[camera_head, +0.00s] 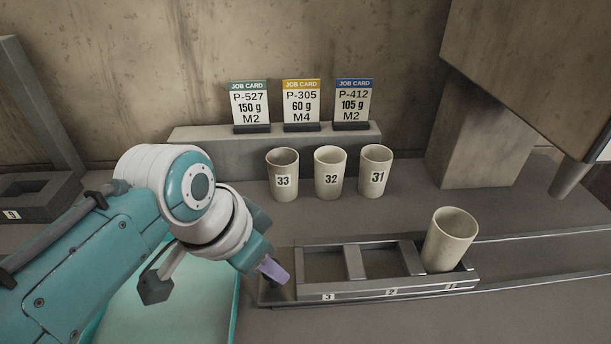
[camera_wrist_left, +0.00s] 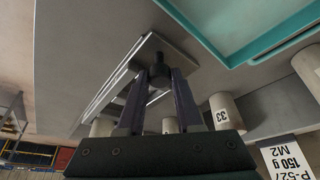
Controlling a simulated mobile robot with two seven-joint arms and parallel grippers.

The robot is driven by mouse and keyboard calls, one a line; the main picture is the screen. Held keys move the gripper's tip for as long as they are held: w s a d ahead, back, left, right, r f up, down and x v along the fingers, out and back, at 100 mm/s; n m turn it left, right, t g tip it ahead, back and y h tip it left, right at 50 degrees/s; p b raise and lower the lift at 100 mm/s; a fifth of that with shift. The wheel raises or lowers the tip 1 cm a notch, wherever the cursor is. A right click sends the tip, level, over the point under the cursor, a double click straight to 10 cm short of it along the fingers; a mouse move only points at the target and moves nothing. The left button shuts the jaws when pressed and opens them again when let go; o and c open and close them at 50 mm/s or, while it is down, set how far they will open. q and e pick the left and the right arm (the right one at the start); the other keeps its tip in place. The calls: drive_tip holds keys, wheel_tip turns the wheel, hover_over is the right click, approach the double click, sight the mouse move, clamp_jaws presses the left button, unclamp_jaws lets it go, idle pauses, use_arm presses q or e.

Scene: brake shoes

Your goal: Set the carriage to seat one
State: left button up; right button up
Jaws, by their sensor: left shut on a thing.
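The carriage (camera_head: 375,291) is a grey metal frame with seats marked 3, 2 and 1 from left to right. It sits on a rail (camera_head: 540,233) that runs on to the right. A plain cream cup (camera_head: 450,240) stands in the seat at the right end, marked 1. Seats 3 and 2 are empty. My left gripper (camera_head: 277,272) is at the carriage's left end. In the left wrist view its fingers (camera_wrist_left: 160,88) are shut on a dark knob (camera_wrist_left: 160,72) at the end of the carriage. My right gripper is not in view.
Cups 33 (camera_head: 283,177), 32 (camera_head: 329,175) and 31 (camera_head: 375,173) stand behind the carriage. Behind them, three job cards stand on a grey ledge (camera_head: 400,139). A teal-rimmed tray (camera_wrist_left: 258,56) lies near my left arm. A grey post (camera_head: 485,140) stands at back right.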

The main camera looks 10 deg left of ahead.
use_arm(q)
clamp_jaws()
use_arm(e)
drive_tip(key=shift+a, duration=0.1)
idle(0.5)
